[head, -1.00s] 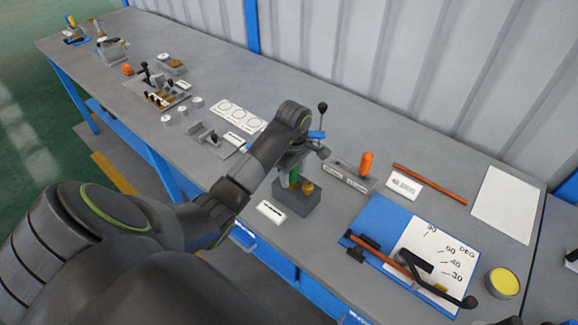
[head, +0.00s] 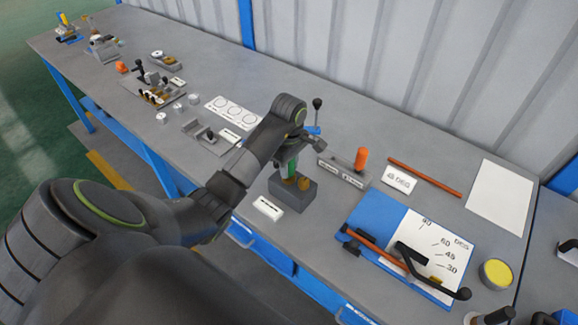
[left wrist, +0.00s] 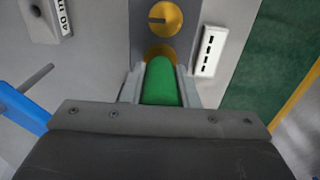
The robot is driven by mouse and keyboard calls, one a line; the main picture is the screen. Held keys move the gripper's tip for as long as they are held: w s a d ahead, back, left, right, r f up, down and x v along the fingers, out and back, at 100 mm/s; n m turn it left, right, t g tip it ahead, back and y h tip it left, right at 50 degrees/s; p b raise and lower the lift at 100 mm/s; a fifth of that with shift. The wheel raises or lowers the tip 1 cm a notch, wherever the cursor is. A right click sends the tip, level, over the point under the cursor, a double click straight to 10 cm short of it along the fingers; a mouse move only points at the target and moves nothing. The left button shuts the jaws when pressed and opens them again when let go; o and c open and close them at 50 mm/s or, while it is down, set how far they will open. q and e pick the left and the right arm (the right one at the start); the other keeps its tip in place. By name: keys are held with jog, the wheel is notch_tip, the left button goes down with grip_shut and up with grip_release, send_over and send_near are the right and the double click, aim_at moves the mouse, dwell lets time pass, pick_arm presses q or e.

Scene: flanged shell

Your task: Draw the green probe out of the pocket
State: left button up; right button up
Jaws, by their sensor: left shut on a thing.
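The green probe (head: 291,168) stands upright over the grey pocket block (head: 293,197) in the head view. My left gripper (head: 289,163) is shut on its green part from above. A brass-coloured part shows between the green part and the block; I cannot tell how deep its lower end sits. In the left wrist view, the probe (left wrist: 161,84) lies between my left gripper's fingers (left wrist: 160,88), with brass at its far end. A round slotted brass knob (left wrist: 165,18) sits beside it on the block (left wrist: 143,42). My right gripper is not in view.
A white label plate (head: 268,208) lies in front of the block. A grey fixture with an orange handle (head: 361,158) stands to its right. The blue angle board (head: 373,215) with a black lever is farther right. A corrugated wall runs behind the bench.

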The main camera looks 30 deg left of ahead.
pick_arm(q)
jog(key=shift+r+p, duration=1.7)
jog(key=shift+r, duration=1.35)
jog(key=shift+f, duration=0.1)
